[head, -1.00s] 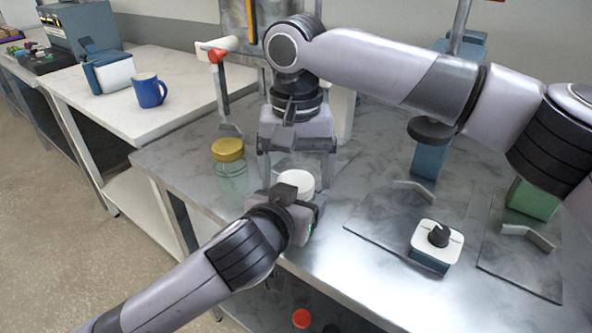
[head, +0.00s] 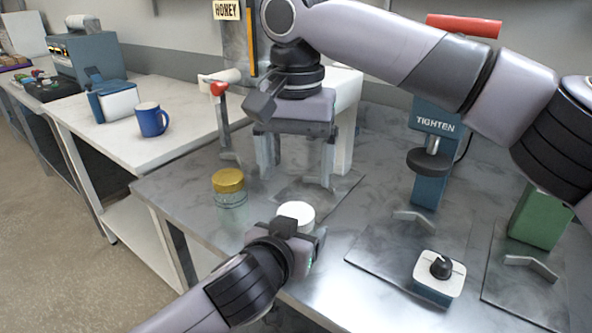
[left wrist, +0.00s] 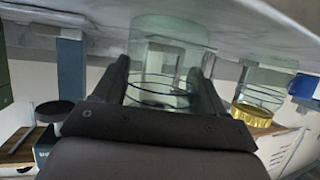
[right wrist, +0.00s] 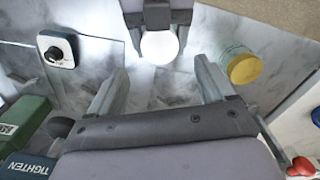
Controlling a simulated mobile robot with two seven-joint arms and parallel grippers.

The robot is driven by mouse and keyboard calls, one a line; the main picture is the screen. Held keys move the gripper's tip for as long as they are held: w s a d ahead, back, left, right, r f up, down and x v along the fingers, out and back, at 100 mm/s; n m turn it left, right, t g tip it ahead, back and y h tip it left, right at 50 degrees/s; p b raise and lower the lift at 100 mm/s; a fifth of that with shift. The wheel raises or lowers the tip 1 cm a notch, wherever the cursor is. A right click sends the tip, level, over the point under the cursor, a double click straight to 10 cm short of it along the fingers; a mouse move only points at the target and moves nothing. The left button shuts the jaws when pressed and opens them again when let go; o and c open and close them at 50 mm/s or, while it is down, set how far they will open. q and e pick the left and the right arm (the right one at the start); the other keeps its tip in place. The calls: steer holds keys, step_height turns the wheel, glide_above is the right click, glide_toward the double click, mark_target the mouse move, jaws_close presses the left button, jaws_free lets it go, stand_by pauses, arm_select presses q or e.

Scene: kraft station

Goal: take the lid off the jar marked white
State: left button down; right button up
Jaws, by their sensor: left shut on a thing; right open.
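The white-lidded jar shows its round white lid (head: 297,214) in the head view; its glass is hidden there by my left gripper (head: 300,238). My left gripper is shut around the clear glass body (left wrist: 165,65), seen between its fingers in the left wrist view. The white lid is also at the top of the right wrist view (right wrist: 160,46), beside my left gripper. My right gripper (head: 297,180) is open and empty, pointing down, above and behind the lid. No marking is readable on the jar.
A glass jar with a gold lid (head: 228,181) stands to the left on the metal bench. A white device with a black knob (head: 438,272) and a blue TIGHTEN stand (head: 432,150) are at the right. A blue mug (head: 151,119) is on the white table.

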mark_target(297, 212)
step_height(297, 212, down, 8)
steer(key=shift+r, duration=0.25)
steer(key=c, duration=1.1)
steer(key=shift+o, duration=0.2)
steer(key=shift+n, duration=1.5)
